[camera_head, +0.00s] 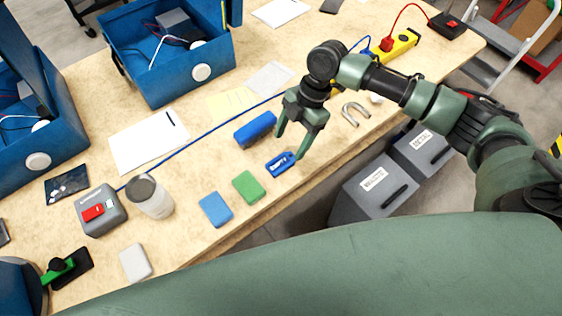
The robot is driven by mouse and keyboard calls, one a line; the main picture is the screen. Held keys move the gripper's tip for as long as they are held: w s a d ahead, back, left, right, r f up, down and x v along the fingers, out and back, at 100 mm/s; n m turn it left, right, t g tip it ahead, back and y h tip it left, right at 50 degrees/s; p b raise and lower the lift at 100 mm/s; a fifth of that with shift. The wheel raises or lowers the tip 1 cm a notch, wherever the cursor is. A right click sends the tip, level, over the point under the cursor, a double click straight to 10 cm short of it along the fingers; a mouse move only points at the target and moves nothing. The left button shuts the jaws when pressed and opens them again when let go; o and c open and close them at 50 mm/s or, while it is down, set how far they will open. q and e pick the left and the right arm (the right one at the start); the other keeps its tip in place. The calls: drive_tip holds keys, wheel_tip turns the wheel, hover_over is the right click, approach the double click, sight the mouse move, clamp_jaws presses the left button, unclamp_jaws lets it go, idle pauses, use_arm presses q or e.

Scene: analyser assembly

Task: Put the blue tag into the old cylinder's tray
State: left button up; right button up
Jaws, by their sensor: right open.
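A small blue piece with a pale, metallic-looking middle, which looks like the blue tag (281,163), lies on the wooden table near its front edge. My right gripper (290,146) is open and empty, with its fingers pointing down just above and beside this piece. I cannot tell whether a fingertip touches it. I cannot make out which thing is the old cylinder's tray. My left gripper is not in view.
A blue block (255,129), green block (248,187) and lighter blue block (215,209) lie nearby. Two grey labelled bins (345,200) (408,150) stand below the table's edge. Blue open boxes (160,85) stand behind.

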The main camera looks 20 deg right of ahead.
sight(282, 161)
drive_tip(key=shift+w+d+r, duration=0.25)
drive_tip(key=shift+w+d, duration=0.05)
drive_tip(key=shift+d, duration=0.1)
drive_tip(key=x, duration=0.2)
drive_tip(key=p+x, duration=0.1)
drive_tip(key=x, duration=0.1)
drive_tip(key=p+x, duration=0.1)
drive_tip(key=x, duration=0.1)
drive_tip(key=shift+s+a+f, duration=0.3)
drive_tip(key=shift+s, duration=0.05)
drive_tip(key=shift+a+f, duration=0.15)
drive_tip(key=shift+f, duration=0.25)
clamp_jaws()
drive_tip(key=shift+r, duration=0.1)
